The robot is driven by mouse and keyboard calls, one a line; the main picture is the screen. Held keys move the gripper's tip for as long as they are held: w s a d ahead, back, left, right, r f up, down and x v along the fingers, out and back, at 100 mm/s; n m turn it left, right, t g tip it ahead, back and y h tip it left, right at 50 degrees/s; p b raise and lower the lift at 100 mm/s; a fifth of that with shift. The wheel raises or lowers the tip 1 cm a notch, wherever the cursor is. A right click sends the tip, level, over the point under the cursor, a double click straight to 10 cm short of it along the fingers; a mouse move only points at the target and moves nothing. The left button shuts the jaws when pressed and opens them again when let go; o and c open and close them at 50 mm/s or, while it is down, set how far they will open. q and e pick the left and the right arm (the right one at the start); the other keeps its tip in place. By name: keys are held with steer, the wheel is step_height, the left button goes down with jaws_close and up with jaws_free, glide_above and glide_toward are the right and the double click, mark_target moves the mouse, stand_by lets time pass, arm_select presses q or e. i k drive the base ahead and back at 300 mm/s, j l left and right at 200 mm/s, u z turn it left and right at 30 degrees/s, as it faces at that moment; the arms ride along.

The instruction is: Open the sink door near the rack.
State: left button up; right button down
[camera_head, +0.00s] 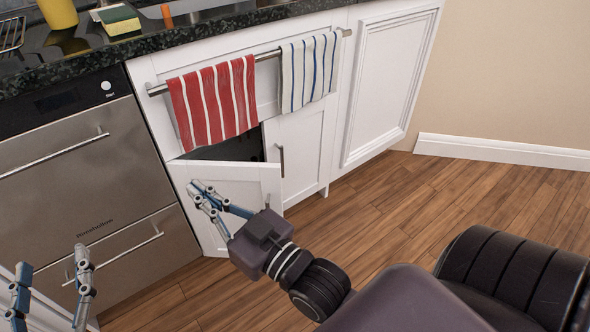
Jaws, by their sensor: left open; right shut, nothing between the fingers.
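The white sink cabinet under the counter has two doors. Its left door (240,180) stands partly open, with a dark gap showing above and behind it. The right door (302,150) is shut and has a vertical metal handle (281,160). My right gripper (196,189) is shut and empty, in front of the left door's face and overlapping it in the view; I cannot tell whether it touches. My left gripper (52,278) is open and empty at the bottom left, in front of the dishwasher. A wire rack (12,36) sits on the counter at the top left.
A red striped towel (214,103) and a blue striped towel (309,72) hang from a metal bar above the doors. A stainless dishwasher (75,180) stands left of the cabinet. Wooden floor (400,215) is clear to the right.

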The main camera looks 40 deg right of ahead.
mark_target(256, 187)
steer(key=l, duration=0.75)
steer(key=k+l+z, duration=0.1)
steer(key=l, duration=0.6)
